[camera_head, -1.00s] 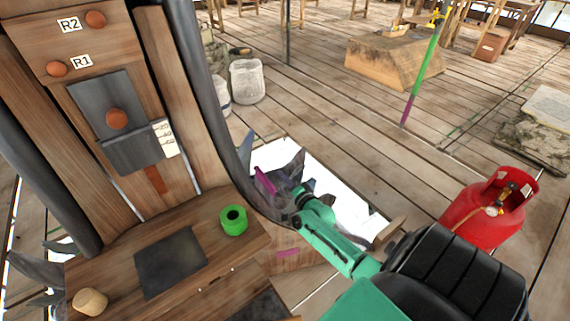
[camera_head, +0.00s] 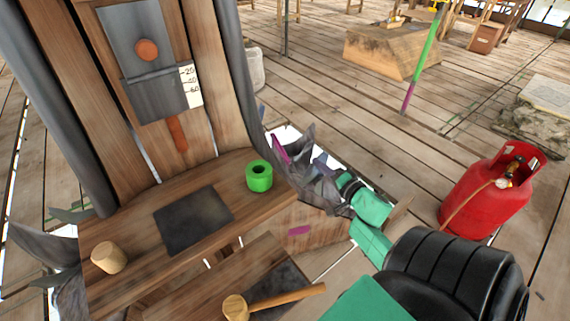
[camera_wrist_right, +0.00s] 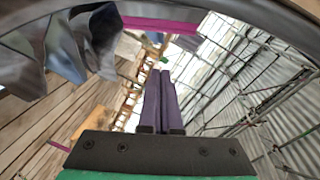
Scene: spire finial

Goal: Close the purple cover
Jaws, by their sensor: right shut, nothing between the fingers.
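A purple-magenta panel (camera_head: 281,151), which looks like the cover, stands tilted among grey pointed leaf-like pieces on the wooden box behind the bench. In the right wrist view a magenta bar (camera_wrist_right: 148,23) crosses near the top, ahead of my fingertips; I cannot tell if it is the same part. My right gripper (camera_head: 322,163) is beside the grey leaves, to the right of the panel, partly hidden. In the right wrist view its two dark purple fingers (camera_wrist_right: 160,76) are together with nothing between them, apart from the bar. My left gripper is out of view.
A green ring (camera_head: 259,176), a wooden peg (camera_head: 109,257) and a dark plate (camera_head: 194,220) are on the bench. A mallet (camera_head: 272,301) lies lower in front. A magenta patch (camera_head: 299,230) is on the box side. A red gas cylinder (camera_head: 487,195) stands on the right.

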